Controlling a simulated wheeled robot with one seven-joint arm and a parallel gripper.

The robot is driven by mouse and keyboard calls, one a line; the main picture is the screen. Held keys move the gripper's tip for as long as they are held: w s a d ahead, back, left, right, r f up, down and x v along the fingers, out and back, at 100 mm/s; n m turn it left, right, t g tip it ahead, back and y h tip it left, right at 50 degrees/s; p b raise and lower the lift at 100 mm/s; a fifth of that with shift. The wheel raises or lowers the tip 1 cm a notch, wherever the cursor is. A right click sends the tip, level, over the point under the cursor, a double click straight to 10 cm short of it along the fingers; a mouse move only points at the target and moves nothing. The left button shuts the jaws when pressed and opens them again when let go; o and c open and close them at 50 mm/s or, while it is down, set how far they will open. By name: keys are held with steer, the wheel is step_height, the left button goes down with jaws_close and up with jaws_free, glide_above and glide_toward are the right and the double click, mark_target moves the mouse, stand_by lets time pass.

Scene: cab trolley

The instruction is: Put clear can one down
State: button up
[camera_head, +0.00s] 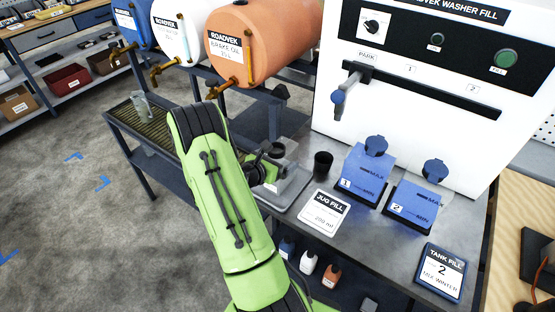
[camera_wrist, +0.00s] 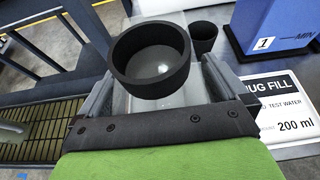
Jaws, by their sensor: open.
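A clear can (camera_head: 141,104) stands on the slatted drip tray at the left of the bench. A pale part of it shows at the left edge of the wrist view (camera_wrist: 12,131). My gripper (camera_head: 268,163) is low over the metal bench, right of the tray, partly hidden by my green arm. In the wrist view my gripper (camera_wrist: 155,85) is open, its fingers either side of a black round rim (camera_wrist: 150,57) with a pale, see-through-looking inside. Whether the fingers touch it is unclear. I cannot tell which clear vessel is can one.
A black cup (camera_head: 323,164) and blue containers 1 (camera_head: 366,172) and 2 (camera_head: 414,205) stand on the bench. The jug fill card (camera_head: 324,212) lies in front. Orange barrel (camera_head: 262,42) and brass tap (camera_head: 222,89) overhang the bench behind my arm.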

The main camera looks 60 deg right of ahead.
steer(key=shift+r, duration=0.3)
steer(key=w+a+r+m+t+y, duration=0.1)
steer(key=a+r+m+y, duration=0.25)
steer(key=a, duration=0.55)
steer(key=w+a+r+m+t+y, duration=0.15)
steer(key=a+r+m, duration=0.3)
steer(key=a, duration=0.45)
steer(key=a+r+m+t+y, duration=0.25)
steer(key=a+r+m, duration=0.2)
steer(key=a, duration=0.45)
steer(key=s+a+r+m+t+y, duration=0.1)
steer(key=s+a+r+m+y, duration=0.1)
steer(key=a, duration=0.5)
steer(key=s+a+r+m+t+y, duration=0.1)
steer(key=s+a+r+y, duration=0.2)
steer(key=a, duration=0.4)
steer(key=shift+s+a+r+m+t+y, duration=0.2)
steer(key=shift+r+m+t+y, duration=0.15)
steer(key=shift+r+t+y, duration=0.15)
